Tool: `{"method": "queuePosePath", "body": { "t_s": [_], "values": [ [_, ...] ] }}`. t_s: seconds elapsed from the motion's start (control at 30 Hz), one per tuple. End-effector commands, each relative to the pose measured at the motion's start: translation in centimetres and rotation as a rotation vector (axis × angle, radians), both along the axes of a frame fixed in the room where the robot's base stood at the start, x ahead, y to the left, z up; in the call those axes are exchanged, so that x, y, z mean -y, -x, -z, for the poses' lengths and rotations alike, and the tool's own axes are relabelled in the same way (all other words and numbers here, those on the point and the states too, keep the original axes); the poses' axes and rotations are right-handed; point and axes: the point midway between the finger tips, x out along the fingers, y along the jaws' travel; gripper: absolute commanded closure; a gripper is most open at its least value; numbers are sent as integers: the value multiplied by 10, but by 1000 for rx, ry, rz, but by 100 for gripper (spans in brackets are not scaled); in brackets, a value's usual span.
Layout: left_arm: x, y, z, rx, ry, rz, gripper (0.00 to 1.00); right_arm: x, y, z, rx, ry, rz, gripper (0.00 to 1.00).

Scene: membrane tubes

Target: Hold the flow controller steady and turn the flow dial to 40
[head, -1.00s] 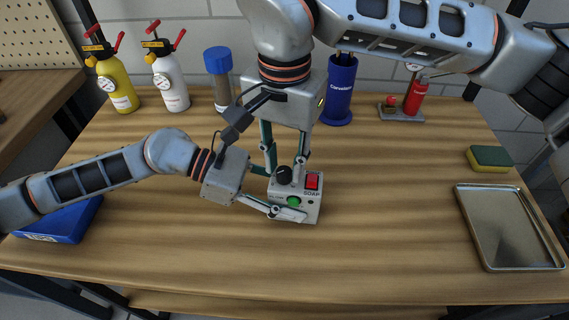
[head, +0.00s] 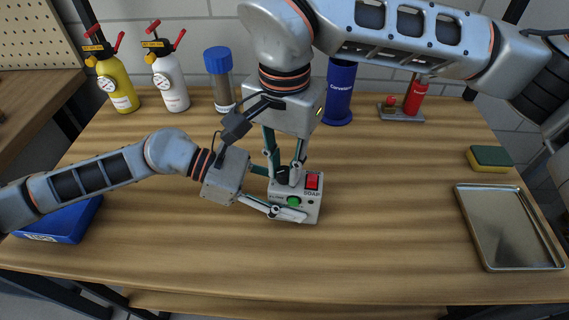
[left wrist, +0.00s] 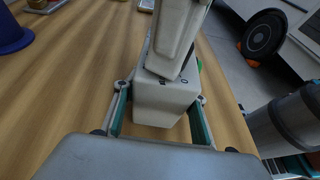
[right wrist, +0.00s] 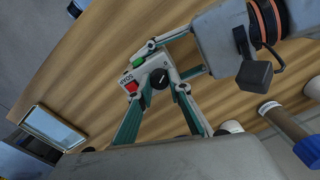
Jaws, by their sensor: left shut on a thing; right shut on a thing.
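The flow controller is a light grey box (head: 312,208) labelled SOAP, with a red rocker switch (head: 313,181), a green button (head: 294,201) and a black dial (head: 282,174). It sits on the wooden table. My left gripper (head: 276,192) is shut on the box from the left, a finger along each side; the box also shows between its fingers in the left wrist view (left wrist: 165,108). My right gripper (head: 289,178) reaches down from above and is shut on the dial. In the right wrist view the dial (right wrist: 160,78) shows a white pointer line; the scale is too small to read.
A metal tray (head: 487,262) and a sponge (head: 489,158) lie at the right. Yellow (head: 117,86) and white (head: 170,82) bottles, a blue-capped tube (head: 219,72) and a blue holder (head: 339,95) stand at the back. A blue box (head: 62,222) is left. The table's front is clear.

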Motion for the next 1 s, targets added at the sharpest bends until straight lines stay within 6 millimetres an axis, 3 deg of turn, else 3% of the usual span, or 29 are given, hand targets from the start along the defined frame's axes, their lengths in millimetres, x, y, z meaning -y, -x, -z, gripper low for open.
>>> {"method": "queuePosePath", "body": {
  "t_s": [1.0],
  "values": [
    [0, 0, 0, 0, -1, -1, 89, 1, 1, -1, 0, 0, 884, 100]
  ]
}}
